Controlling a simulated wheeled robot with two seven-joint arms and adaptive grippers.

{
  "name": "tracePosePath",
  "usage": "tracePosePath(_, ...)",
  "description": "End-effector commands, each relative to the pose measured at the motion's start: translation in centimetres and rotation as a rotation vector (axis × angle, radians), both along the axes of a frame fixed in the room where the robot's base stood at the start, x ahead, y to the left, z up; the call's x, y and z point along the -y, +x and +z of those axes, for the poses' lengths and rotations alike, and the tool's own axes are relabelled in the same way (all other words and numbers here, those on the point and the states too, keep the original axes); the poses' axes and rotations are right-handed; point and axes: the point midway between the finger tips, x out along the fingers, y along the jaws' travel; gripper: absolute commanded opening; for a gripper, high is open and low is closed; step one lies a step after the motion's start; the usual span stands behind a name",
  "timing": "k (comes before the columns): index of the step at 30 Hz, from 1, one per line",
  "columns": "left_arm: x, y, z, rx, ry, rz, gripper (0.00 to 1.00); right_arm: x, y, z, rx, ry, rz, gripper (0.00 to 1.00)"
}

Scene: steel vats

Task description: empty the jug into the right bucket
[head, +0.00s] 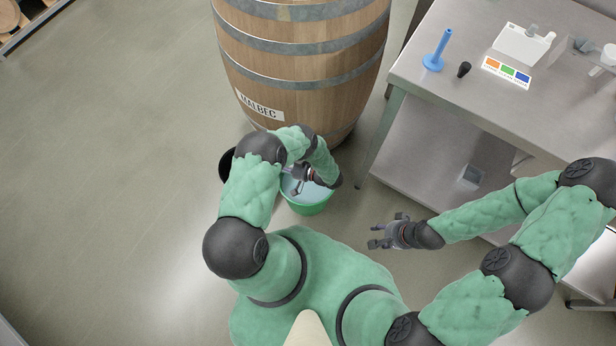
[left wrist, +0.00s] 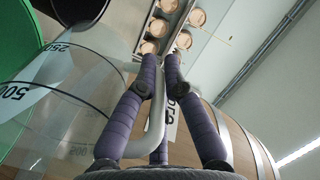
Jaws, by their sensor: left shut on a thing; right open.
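The green bucket (head: 308,208), the right one of the two, stands on the floor in front of the barrel; its inside looks pale. A black bucket (head: 227,165) stands to its left, mostly hidden by my left arm. My left gripper (head: 300,180) is over the green bucket. In the left wrist view my left gripper (left wrist: 160,95) is shut on the handle of a clear jug (left wrist: 85,115) with volume marks. The jug looks tilted and I see no clear liquid in it. The green bucket (left wrist: 12,135) shows beside it. My right gripper (head: 385,237) is open and empty.
A wooden barrel (head: 300,75) stands just behind the buckets. A steel table (head: 440,85) at the right carries a blue stand (head: 437,55), a black stopper (head: 464,69) and a colour-marked card (head: 507,72). The floor at the left is clear.

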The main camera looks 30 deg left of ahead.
Motion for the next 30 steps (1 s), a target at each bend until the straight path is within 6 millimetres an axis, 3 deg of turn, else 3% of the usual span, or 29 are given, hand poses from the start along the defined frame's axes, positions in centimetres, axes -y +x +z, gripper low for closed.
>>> tracePosePath(30,0.3,-1.1,-0.1,-0.007,0.086,0.008,0.00,0.0,0.0,0.0,0.000,0.000,0.000,0.45)
